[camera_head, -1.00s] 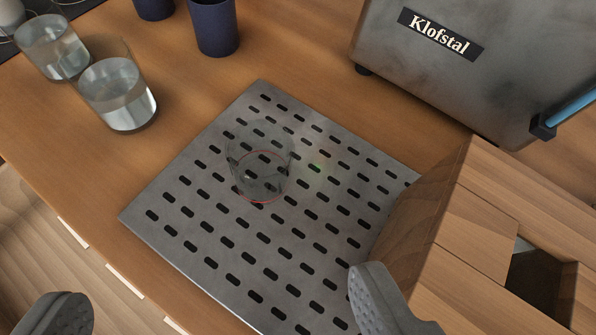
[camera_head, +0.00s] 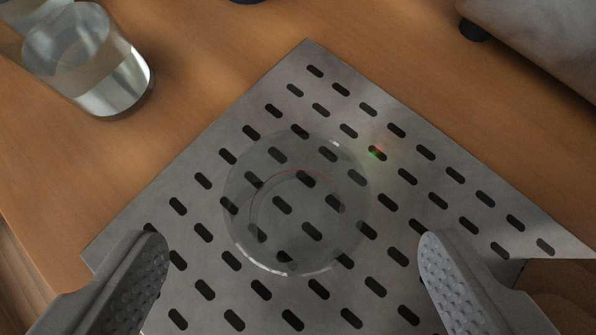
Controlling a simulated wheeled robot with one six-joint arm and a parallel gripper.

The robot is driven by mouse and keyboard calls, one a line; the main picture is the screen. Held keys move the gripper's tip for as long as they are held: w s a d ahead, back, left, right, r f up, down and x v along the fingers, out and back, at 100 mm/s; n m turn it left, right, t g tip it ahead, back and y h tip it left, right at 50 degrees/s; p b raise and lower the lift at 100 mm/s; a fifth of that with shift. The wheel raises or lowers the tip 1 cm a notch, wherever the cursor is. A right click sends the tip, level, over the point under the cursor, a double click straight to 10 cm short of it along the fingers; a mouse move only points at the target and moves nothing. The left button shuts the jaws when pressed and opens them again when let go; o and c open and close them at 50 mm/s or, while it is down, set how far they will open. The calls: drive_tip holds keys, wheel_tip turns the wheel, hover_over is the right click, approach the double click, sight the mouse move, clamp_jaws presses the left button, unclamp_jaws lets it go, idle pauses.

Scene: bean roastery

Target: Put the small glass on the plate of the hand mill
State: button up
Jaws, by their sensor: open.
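A small clear empty glass (camera_head: 296,205) stands upright on a grey slotted metal plate (camera_head: 395,165). A faint reddish line shows at its base. My gripper (camera_head: 293,250) is open, one finger at the lower left and one at the lower right. The glass is between and just ahead of the fingertips in the picture, with space on both sides. Neither finger appears to touch it. The hand mill that the task names cannot be made out for sure in this view.
A glass part filled with clear liquid (camera_head: 88,58) stands on the wooden counter (camera_head: 200,75) at the upper left. Part of a grey metal machine (camera_head: 545,35) with a dark foot is at the upper right. A wooden piece (camera_head: 560,290) is at the lower right edge.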

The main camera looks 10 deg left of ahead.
sight(296, 161)
drive_tip(key=shift+x, duration=3)
drive_tip(key=shift+c, duration=0.4)
drive_tip(key=c, duration=1.1)
drive_tip(key=shift+r, duration=0.1)
